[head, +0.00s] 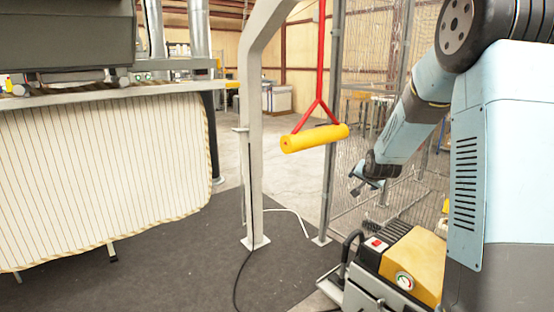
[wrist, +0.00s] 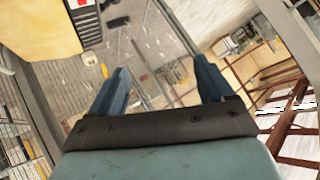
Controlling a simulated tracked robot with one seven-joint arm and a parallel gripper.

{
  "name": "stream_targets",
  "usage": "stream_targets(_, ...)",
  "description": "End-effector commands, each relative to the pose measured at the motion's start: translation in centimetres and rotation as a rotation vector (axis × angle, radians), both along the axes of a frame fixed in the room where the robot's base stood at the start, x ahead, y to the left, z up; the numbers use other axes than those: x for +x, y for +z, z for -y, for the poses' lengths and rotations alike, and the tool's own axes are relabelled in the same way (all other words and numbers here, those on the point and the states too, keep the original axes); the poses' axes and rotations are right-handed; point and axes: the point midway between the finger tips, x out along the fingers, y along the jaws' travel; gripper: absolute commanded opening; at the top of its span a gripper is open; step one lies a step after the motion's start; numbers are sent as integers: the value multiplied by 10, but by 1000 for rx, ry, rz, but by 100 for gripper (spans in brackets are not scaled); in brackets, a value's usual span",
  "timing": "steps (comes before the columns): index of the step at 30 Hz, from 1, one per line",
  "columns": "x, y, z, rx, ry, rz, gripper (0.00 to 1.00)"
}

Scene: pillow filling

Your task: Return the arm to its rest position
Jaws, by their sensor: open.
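My arm reaches down at the right of the head view, in front of a wire mesh fence (head: 350,190). My gripper (head: 356,186) is at its lower end, small and dark, with nothing visible in it. In the wrist view, the two blue fingers of my gripper (wrist: 158,80) stand apart with an empty gap between them. The gripper is apart from the yellow handle, which hangs to its left in the head view.
A yellow cylindrical handle (head: 315,138) hangs on a red strap (head: 321,60) beside a pale metal post (head: 250,150). A striped pillow or cover (head: 100,170) hangs at the left. A yellow machine (head: 412,265) with a gauge stands below my arm. Dark matting covers the floor.

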Motion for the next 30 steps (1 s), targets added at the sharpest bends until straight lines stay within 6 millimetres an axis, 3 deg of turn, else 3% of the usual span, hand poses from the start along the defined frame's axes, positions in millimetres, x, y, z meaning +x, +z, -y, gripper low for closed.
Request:
stream_targets(3, -27, 30, -9, -38, 33, -30, 81)
stream_targets(15, -132, 99, -34, -152, 144, -151, 81)
stream_targets(30, -284, 145, -56, -262, 298, -292, 81)
